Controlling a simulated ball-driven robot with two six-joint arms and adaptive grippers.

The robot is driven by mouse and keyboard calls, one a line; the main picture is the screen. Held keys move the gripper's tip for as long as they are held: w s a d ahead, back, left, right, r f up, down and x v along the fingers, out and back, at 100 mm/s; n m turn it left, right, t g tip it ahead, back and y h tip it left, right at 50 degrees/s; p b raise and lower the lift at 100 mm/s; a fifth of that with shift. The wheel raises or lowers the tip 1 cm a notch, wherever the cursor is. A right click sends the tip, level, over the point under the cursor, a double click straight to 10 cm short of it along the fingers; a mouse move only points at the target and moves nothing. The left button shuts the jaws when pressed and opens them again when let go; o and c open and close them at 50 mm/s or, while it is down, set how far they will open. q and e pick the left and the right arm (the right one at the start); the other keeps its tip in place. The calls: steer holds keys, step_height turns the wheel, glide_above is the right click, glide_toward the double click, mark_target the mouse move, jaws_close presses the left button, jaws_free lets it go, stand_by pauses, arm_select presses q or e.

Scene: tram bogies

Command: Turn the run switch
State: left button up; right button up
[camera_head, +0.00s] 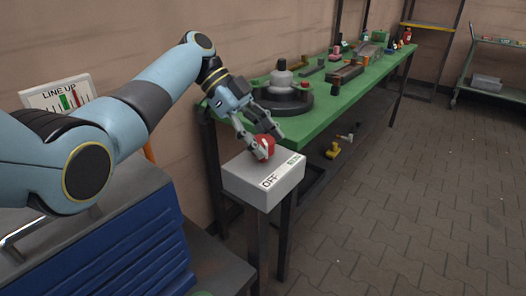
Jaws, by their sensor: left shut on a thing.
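The run switch is a red knob (264,147) on top of a pale grey box (246,181) in the camera_head view. The box carries an OFF label and a green label on its top at the right. It stands on dark legs at the near end of the green bench. My left gripper (261,150) reaches down from the upper left and is shut on the red knob, with its fingers hiding part of it. The knob's exact angle is hard to tell. My right gripper is not in view.
The green bench (322,112) runs back to the right, bearing a dark round part (283,97) close to my left gripper and several tools. A blue drawer cabinet (120,255) stands at the lower left. A LINE UP sign (58,95) is behind my arm. The paved floor (420,190) at right is clear.

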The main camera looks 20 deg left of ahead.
arm_select(q)
steer(key=shift+f+m+g+b, duration=0.1)
steer(key=shift+m+g+b, duration=0.3)
steer(key=shift+m+b, duration=0.15)
steer(key=o, duration=1.2)
steer(key=shift+w+a+r, duration=0.1)
steer(key=shift+a+r, duration=0.15)
steer(key=shift+r, duration=0.1)
steer(key=w+a, duration=0.3)
steer(key=a, duration=0.9)
steer(key=shift+w+r, duration=0.15)
